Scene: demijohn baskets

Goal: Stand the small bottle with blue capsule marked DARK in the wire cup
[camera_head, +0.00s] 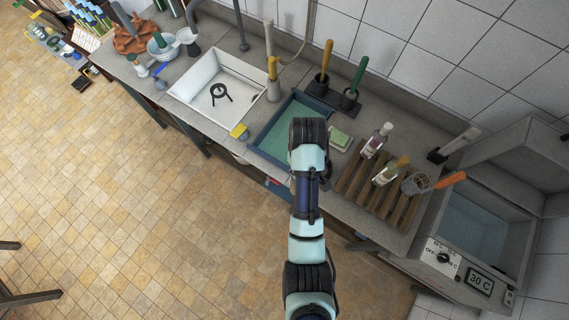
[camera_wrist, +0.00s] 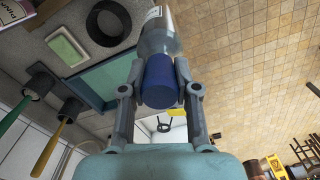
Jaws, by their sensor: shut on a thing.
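My gripper (camera_wrist: 160,95) is shut on the blue capsule (camera_wrist: 160,82) of a small clear bottle (camera_wrist: 160,38). In the wrist view the bottle extends away from the fingers, and only a corner of its white label shows, unreadable. In the head view my arm hides the gripper and bottle. A see-through grey cup (camera_head: 415,184) on the slatted rack looks like the wire cup, but its make is hard to tell. A thick dark ring (camera_wrist: 91,22) lies on the counter near the sponge, to the left of the bottle in the wrist view.
The slatted wooden rack (camera_head: 345,184) also holds a purple-topped bottle (camera_head: 376,141) and a yellow-topped bottle (camera_head: 390,171). A green sponge (camera_head: 340,138) lies beside the blue tray (camera_head: 265,143). An orange handle (camera_head: 451,179) sticks out near the cup. A heated bath (camera_head: 474,225) stands at the right.

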